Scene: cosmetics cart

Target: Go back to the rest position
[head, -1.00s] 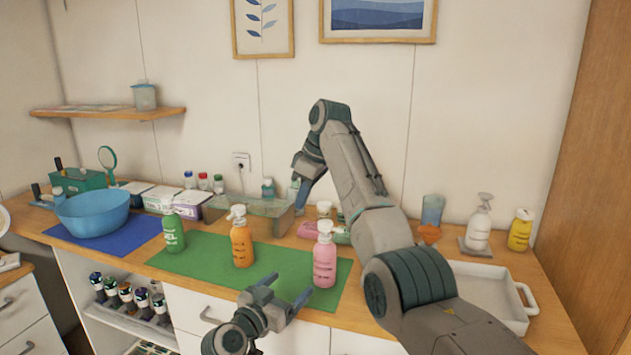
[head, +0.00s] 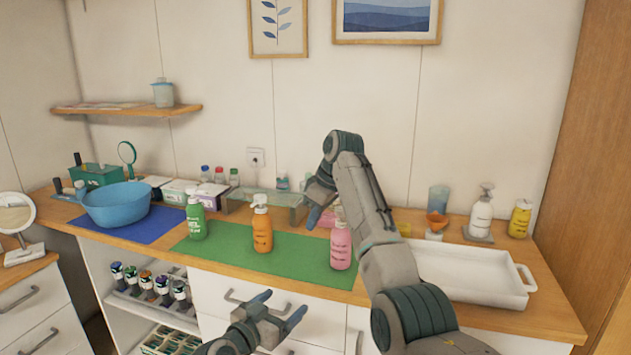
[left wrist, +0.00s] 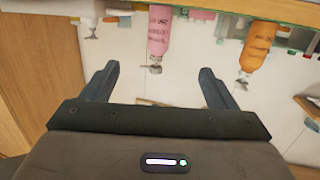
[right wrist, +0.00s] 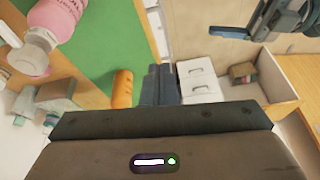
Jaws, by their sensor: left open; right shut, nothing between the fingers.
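My left gripper (head: 281,306) is open and empty in front of the counter, below the green mat, in the head view. In the left wrist view its two fingers (left wrist: 158,76) stand wide apart with nothing held. My right arm reaches up over the counter's right half and bends down at its far end. My right gripper (head: 313,214) hangs near the glass shelf in the head picture. In the right wrist view its fingers (right wrist: 161,84) are shut together, with nothing visible between them. My left gripper also shows at the top right of that view (right wrist: 275,20).
On the green mat (head: 215,250) stand a green bottle (head: 195,220), an orange bottle (head: 262,230) and a pink bottle (head: 341,248). A blue bowl (head: 117,207) sits left, a white tray (head: 480,290) right. A drawer handle (head: 245,302) protrudes near my left gripper.

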